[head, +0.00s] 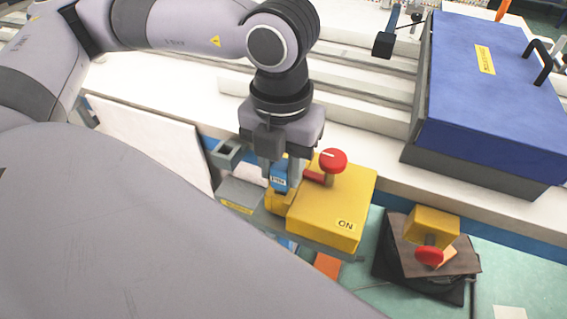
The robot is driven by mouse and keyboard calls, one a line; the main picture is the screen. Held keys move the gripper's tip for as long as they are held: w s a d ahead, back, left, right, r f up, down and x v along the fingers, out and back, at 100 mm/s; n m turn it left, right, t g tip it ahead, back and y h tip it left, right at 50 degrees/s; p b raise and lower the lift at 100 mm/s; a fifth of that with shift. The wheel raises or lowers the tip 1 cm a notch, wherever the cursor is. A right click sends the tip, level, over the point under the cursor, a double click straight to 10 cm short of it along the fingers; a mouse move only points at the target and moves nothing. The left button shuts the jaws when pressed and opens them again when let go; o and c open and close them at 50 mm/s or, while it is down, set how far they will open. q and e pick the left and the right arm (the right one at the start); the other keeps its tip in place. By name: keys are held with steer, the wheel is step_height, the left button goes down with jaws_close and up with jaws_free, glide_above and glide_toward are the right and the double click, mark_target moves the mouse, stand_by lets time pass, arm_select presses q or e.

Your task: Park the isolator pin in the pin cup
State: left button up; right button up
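My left gripper (280,180) points down at the left side of a yellow switch box (327,218) marked ON. Its fingers stand apart, on either side of a small blue piece (279,178) with a white label. I cannot tell whether they grip it or only straddle it. The box has a red knob (333,160) on top and a short red part (313,177) beside the fingers. No pin can be told apart clearly. A grey open-topped square holder (227,152), possibly the pin cup, stands left of the gripper and looks empty. My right gripper is out of view.
A second yellow block with a red knob (432,222) lies on a dark stack (393,262) at the right. A large blue lidded box (495,95) stands behind it. Green mat (370,285) shows in front. My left arm hides the lower left.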

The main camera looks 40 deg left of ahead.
arm_select(q)
jaws_close()
steer(key=shift+r, duration=0.25)
steer(key=shift+r+p, duration=1.35)
steer(key=shift+r, duration=0.8)
steer(key=shift+r+p, duration=1)
steer(key=shift+r, duration=1.05)
